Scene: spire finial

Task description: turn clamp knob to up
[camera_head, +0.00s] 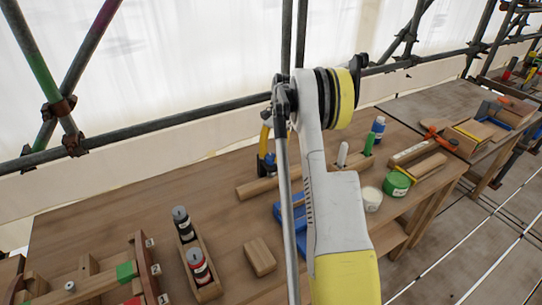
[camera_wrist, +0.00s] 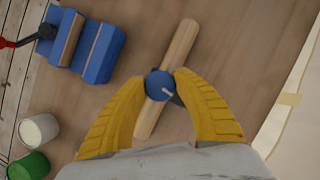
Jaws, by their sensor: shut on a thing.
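The clamp knob (camera_wrist: 156,85) is a round blue knob with a short pale mark on its face, seen from above in the wrist view. The mark points right and slightly down in that picture. My gripper (camera_wrist: 160,79) has its two yellow fingers closed on the knob from both sides. A round wooden bar (camera_wrist: 180,42) runs slantwise under the knob; it also shows in the head view (camera_head: 252,189). The clamp's body is mostly hidden under the knob and fingers.
A blue vise-like block with wood (camera_wrist: 98,50) lies to the upper left in the wrist view. A white tub (camera_head: 371,198) and a green tin (camera_head: 397,183) stand to the right of my arm. A wooden tray with two bottles (camera_head: 209,291) stands at the left.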

